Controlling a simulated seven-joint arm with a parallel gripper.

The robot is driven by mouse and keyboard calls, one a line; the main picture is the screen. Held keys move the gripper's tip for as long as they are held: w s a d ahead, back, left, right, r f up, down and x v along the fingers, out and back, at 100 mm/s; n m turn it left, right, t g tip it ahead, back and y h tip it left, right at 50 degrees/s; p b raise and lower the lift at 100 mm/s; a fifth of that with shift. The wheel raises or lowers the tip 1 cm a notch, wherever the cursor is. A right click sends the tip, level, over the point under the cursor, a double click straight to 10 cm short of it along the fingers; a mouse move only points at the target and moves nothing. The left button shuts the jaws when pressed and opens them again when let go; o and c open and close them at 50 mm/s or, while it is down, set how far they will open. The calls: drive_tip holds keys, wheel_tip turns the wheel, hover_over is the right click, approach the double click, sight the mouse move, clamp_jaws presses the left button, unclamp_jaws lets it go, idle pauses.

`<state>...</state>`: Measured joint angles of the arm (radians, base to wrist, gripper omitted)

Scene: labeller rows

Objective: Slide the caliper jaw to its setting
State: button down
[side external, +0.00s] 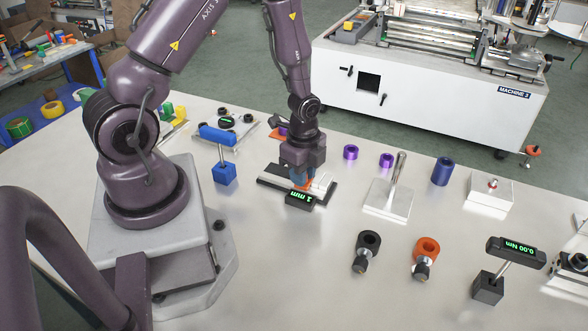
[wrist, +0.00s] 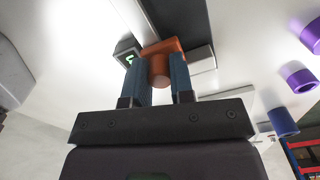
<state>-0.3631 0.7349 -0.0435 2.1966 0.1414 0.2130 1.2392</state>
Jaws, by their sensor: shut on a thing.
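The caliper lies flat on the table, with a dark base (side external: 268,181) and a pale metal bar. Its small black display (side external: 300,199) shows green text that looks like 1 mm, upside down in the side view. The orange jaw (wrist: 171,46) sits on the caliper and has a round orange knob (wrist: 160,72). My gripper (side external: 303,181) points down over the caliper. In the wrist view, its blue fingers (wrist: 158,62) are on either side of the orange knob, shut on it. In the side view the gripper hides most of the jaw.
A blue block with a handle (side external: 224,174) stands left of the caliper. A metal plate with a post (side external: 390,200) stands to its right. Purple rings (side external: 350,152) and a blue cylinder (side external: 442,171) are behind. Black (side external: 368,243) and orange (side external: 427,249) ring pieces stand in front.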

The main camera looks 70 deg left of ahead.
drive_tip(key=c, duration=1)
unclamp_jaws()
drive_tip(key=shift+r, duration=0.1)
wheel_tip(320, 180, up, 13)
drive_tip(key=shift+f, duration=0.1)
